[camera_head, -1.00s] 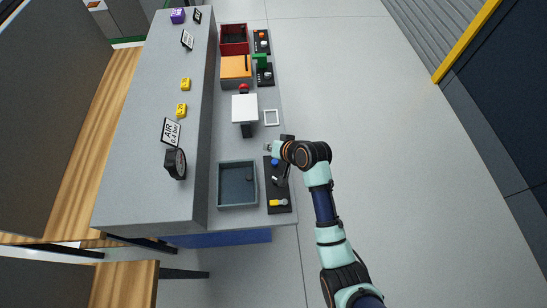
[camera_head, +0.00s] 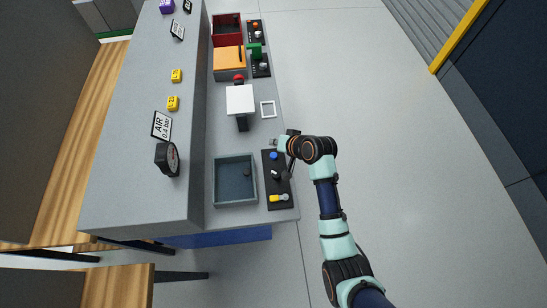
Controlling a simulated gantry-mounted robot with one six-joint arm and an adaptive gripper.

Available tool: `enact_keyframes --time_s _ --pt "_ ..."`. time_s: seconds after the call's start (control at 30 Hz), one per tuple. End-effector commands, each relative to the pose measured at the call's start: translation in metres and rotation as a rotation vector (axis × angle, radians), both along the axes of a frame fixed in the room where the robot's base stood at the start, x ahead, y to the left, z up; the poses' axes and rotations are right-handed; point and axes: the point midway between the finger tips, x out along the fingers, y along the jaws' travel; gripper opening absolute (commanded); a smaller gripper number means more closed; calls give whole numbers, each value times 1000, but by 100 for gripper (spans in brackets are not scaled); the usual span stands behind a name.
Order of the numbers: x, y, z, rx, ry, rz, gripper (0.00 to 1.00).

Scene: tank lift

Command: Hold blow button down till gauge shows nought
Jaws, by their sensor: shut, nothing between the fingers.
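A round black gauge (camera_head: 167,159) stands on the raised ledge of the bench. I see it nearly edge-on, so its reading is not legible. A black control strip (camera_head: 269,182) lies along the bench edge, beside the open grey-blue tank (camera_head: 218,186). The strip carries a blue button (camera_head: 273,155), a dark knob-like part (camera_head: 276,174) and a yellow lever (camera_head: 281,198). No label marks the blow button.
A sign reading AIR 0.4 bar (camera_head: 161,125) stands behind the gauge. A white-topped stand (camera_head: 240,99), an orange box (camera_head: 229,63) and a red bin (camera_head: 227,29) line the bench further off. The floor to the right is clear.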

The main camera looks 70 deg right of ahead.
Motion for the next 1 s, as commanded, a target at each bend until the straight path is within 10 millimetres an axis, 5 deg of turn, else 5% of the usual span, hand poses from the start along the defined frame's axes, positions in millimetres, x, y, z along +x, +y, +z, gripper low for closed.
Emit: enact_keyframes --time_s 0.1,0.4,1.0 --pt "0 0 -25 0 0 0 0" --pt "0 0 -55 0 0 0 0" --pt "0 0 -57 0 0 0 0"
